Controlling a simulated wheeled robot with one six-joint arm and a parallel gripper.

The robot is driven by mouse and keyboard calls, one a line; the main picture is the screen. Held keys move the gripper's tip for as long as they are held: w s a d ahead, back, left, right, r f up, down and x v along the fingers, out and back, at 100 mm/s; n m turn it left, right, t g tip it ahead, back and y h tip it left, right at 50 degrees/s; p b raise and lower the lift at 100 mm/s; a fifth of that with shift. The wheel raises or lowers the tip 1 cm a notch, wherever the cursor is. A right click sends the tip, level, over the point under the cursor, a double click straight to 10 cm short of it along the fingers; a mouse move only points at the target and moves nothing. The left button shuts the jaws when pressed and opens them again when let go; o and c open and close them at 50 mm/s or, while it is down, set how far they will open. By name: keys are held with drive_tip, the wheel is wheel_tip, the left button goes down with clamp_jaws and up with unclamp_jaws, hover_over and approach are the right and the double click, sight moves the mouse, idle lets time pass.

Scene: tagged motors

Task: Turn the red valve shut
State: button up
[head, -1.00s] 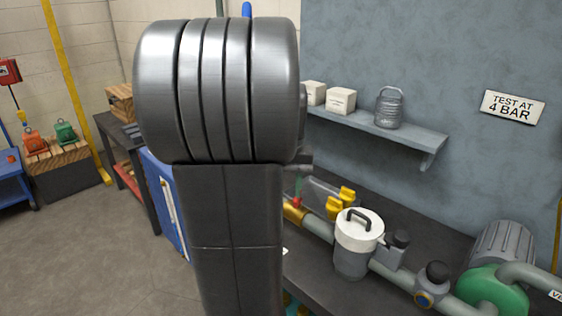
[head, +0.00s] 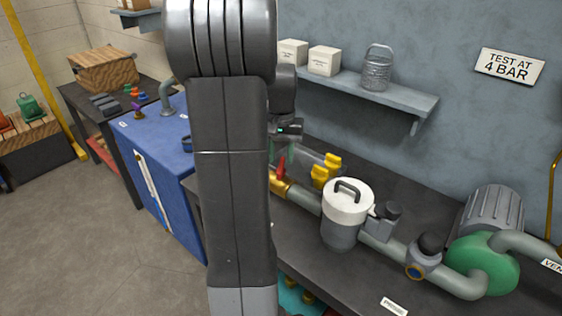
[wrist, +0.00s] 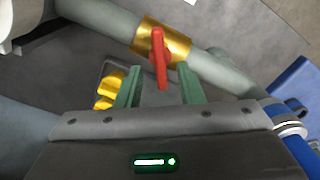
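The red valve handle (wrist: 158,58) stands on a brass valve body (wrist: 178,44) in a grey-green pipe (wrist: 105,18). In the wrist view the handle runs roughly across the pipe, pointing down toward my gripper. My gripper (wrist: 159,69) is open, with a green finger on each side of the handle. Gaps show on both sides, and I see no contact. In the head view the red handle (head: 281,168) and brass body (head: 279,184) show just right of my arm, which hides part of the pipe.
A white-lidded canister (head: 342,231) and a green pump (head: 483,262) are along the pipe to the right. A shelf (head: 412,103) is on the wall above. A blue cabinet (head: 160,190) stands left of my arm.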

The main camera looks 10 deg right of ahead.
drive_tip(key=shift+f, duration=1.35)
clamp_jaws()
drive_tip(key=shift+m, duration=0.4)
drive_tip(key=shift+r+m+p, duration=0.1)
drive_tip(key=shift+m+p, duration=0.35)
drive_tip(key=shift+m, duration=0.55)
drive_tip(key=shift+m+p, duration=0.35)
drive_tip(key=shift+m, duration=1.45)
